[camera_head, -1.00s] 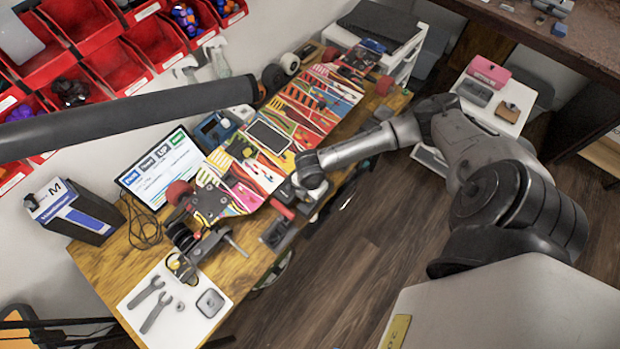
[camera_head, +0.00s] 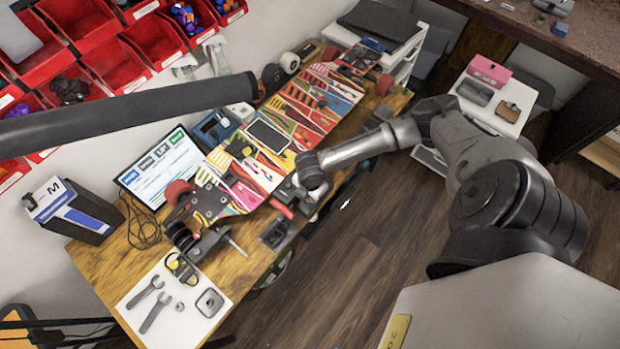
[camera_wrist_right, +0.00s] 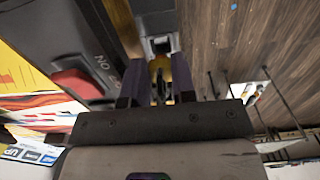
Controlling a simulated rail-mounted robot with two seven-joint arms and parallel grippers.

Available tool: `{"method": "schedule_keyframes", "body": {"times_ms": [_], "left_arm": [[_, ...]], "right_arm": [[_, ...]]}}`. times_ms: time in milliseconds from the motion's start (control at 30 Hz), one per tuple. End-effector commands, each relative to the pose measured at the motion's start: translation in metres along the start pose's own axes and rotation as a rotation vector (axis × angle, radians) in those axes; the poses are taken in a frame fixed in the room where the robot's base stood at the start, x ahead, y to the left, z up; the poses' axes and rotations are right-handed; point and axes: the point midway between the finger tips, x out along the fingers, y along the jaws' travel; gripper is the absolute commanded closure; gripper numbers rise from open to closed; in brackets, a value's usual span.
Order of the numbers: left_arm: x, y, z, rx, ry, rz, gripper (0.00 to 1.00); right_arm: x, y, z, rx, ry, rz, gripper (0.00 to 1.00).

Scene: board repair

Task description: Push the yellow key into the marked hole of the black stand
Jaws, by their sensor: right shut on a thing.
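The yellow key (camera_wrist_right: 160,66) shows in the right wrist view between the two dark fingers of my right gripper (camera_wrist_right: 158,88), which is shut on it. Just beyond the key is a dark stand with a light grey patch (camera_wrist_right: 160,45). I cannot tell whether the key touches the stand or where its tip is relative to a hole. In the head view my right wrist hangs over the table's front edge. The gripper and key are too small and covered to make out there. My left gripper is not in view.
A black box with a red button (camera_wrist_right: 78,84) lies close to the left of my right gripper. A colourful board (camera_head: 265,150) lies along the wooden table. A white mat (camera_head: 190,325) with wrenches is at its near end. Wood floor lies open right of the table.

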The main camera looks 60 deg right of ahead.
Motion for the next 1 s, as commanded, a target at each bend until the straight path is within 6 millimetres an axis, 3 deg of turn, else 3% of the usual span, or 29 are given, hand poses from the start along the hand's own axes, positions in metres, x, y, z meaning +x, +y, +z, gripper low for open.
{"method": "schedule_keyframes", "body": {"times_ms": [1000], "left_arm": [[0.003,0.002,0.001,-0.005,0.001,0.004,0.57]], "right_arm": [[0.013,0.000,0.000,0.000,0.000,0.000,1.00]]}}
